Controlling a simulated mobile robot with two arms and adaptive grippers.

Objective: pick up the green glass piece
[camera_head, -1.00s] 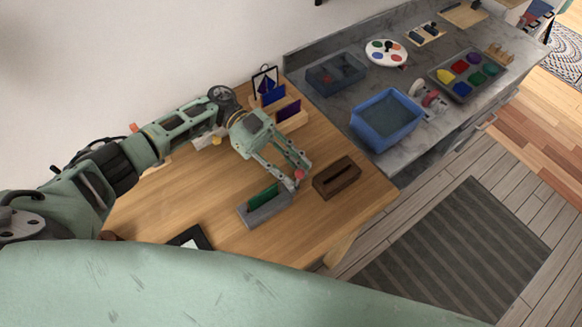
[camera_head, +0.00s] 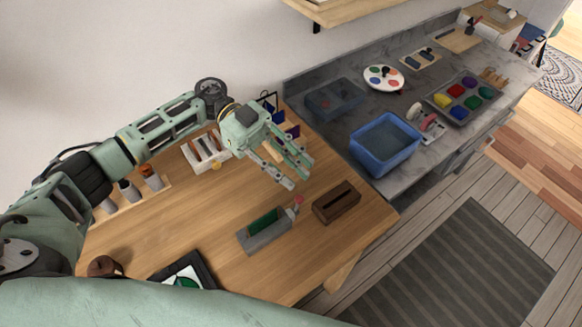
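The green glass piece (camera_head: 263,221) stands upright in a slot of a grey holder (camera_head: 267,238) on the wooden table. My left gripper (camera_head: 299,178) is above the table, up and to the right of the green piece in the picture. Its two fingers are apart, with nothing seen between them. It is not touching the green piece. My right gripper is not in view.
A dark brown slotted block (camera_head: 337,203) stands right of the holder. A red-tipped item (camera_head: 297,202) is at the holder's end. A dark frame (camera_head: 184,271) with a green shape lies at the front. A blue basin (camera_head: 385,143) sits on the grey counter.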

